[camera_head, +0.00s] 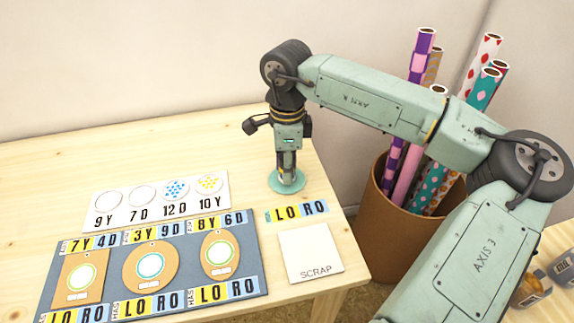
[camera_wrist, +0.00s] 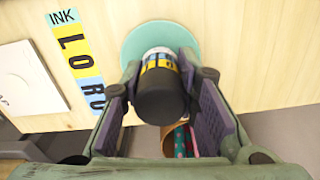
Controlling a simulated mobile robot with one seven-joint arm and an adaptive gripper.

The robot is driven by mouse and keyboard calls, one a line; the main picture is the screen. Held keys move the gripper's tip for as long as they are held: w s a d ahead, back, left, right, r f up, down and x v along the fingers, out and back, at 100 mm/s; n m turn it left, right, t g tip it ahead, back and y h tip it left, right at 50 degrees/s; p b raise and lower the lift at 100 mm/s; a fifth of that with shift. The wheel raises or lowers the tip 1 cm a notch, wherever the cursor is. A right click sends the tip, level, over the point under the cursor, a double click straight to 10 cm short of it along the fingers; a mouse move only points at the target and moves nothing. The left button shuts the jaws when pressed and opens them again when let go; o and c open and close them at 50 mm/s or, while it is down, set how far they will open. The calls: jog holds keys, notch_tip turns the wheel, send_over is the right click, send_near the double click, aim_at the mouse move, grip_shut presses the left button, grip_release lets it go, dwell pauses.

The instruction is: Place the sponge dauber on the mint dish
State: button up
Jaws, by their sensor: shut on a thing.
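The sponge dauber (camera_wrist: 161,92) has a black handle end and a yellow, blue and white banded body. My gripper (camera_head: 287,170) is shut on it, with one finger on each side in the wrist view. The mint dish (camera_head: 298,185) is a round, flat disc on the table, directly below my gripper. The dish also shows in the wrist view (camera_wrist: 137,38), behind the dauber's far end. The dauber is over the dish and looks roughly upright. Its lower end is hidden, so I cannot tell whether it touches the dish.
An "LO RO" label strip (camera_head: 297,211) and a white scrap pad (camera_head: 310,254) lie in front of the dish. A brown bin (camera_head: 397,230) of rolls stands right, beyond the table edge.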

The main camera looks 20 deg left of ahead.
jog(key=o, duration=1)
jog(key=shift+c, duration=0.2)
notch_tip(320, 180, up, 12)
jog(key=shift+r+b, duration=0.25)
jog(key=shift+b, duration=0.25)
